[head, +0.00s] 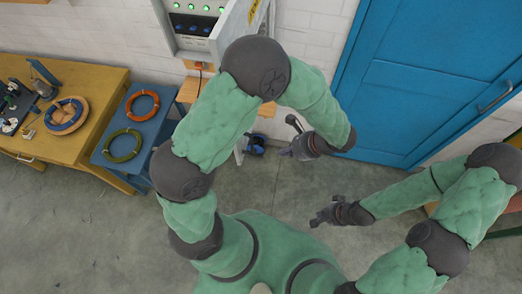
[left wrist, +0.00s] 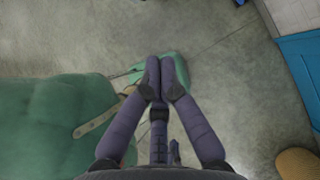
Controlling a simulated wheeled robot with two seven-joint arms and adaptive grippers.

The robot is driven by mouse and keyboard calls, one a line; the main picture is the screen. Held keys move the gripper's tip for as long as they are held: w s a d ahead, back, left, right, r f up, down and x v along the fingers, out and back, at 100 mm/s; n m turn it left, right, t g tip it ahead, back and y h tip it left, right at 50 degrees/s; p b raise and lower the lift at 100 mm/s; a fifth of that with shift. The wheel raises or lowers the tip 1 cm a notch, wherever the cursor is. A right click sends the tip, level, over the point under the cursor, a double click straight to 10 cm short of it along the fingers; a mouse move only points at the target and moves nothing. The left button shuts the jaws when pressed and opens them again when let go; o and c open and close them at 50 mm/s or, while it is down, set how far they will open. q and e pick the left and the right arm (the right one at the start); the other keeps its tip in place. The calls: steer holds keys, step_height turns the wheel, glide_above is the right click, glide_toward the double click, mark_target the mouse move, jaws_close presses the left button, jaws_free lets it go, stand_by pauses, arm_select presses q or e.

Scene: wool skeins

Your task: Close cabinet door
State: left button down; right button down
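The grey wall cabinet (head: 182,40) is at the top of the head view, with green lights and dark switches inside. Its door (head: 234,22) stands open, swung out from the wall on the right side, with a yellow label on it. My left arm's elbow covers the door's lower part. My left gripper (head: 290,153) is to the right of and below the door, apart from it. In the left wrist view its fingertips (left wrist: 161,78) are together with nothing seen between them. My right gripper (head: 322,215) is lower, over bare floor; its finger opening is too small to judge.
A wooden bench (head: 60,140) and a blue stand (head: 120,163) with an orange ring (head: 142,105) and a green ring (head: 122,145) are at the left. A blue door (head: 420,80) is at the right. Grey floor (head: 80,245) is clear in front.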

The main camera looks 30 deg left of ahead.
arm_select(q)
steer(key=a+f+p, duration=0.1)
steer(key=a+f, duration=0.6)
steer(key=a, duration=0.1)
steer(key=shift+s+a+p, duration=0.15)
steer(key=shift+s+p, duration=0.15)
steer(key=shift+p, duration=0.05)
steer(key=shift+s+a, duration=0.1)
